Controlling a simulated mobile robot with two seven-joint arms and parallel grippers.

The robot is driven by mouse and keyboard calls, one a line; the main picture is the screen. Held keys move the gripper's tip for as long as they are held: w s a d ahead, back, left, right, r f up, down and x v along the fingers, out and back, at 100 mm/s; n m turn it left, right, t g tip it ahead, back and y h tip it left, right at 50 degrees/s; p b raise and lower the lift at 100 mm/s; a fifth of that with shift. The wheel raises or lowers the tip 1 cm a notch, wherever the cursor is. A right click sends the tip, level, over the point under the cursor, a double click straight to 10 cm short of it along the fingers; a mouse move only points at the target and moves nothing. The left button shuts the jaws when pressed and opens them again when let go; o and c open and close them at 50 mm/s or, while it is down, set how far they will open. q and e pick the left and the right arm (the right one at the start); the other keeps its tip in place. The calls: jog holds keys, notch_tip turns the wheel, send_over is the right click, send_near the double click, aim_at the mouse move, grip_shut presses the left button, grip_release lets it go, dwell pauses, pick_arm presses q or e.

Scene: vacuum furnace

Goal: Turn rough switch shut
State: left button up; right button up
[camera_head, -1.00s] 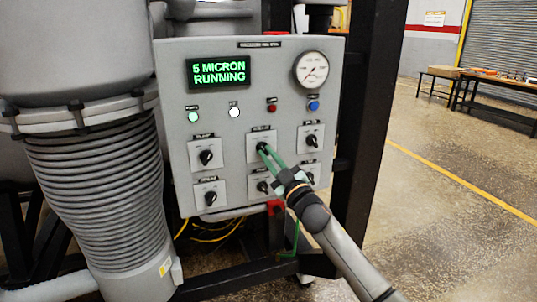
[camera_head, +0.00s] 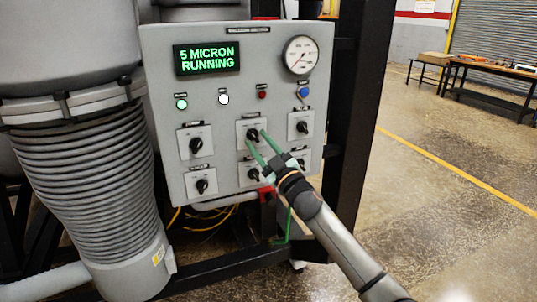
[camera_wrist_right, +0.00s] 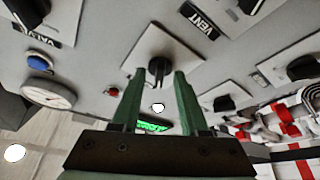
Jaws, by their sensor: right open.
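A grey control panel (camera_head: 215,105) carries several black rotary switches on white plates. The top-middle switch (camera_head: 253,134) has my right gripper (camera_head: 257,138) in front of it. The green fingers are spread, one to either side of the black knob. The right wrist view shows this knob (camera_wrist_right: 159,70) between the open fingers (camera_wrist_right: 158,78), with a gap on both sides. Its handle runs roughly up and down in that view. I cannot read a rough label on any switch. My left gripper is not in view.
The display (camera_head: 207,58) reads "5 MICRON RUNNING". A gauge (camera_head: 300,55) and several coloured buttons sit above the switches. A large ribbed bellows (camera_head: 90,185) stands left, a dark frame post (camera_head: 357,110) right. The floor to the right is open.

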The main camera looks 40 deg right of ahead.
jog(key=b+v, duration=0.2)
jog(key=v, duration=1)
jog(key=shift+s+f, duration=0.1)
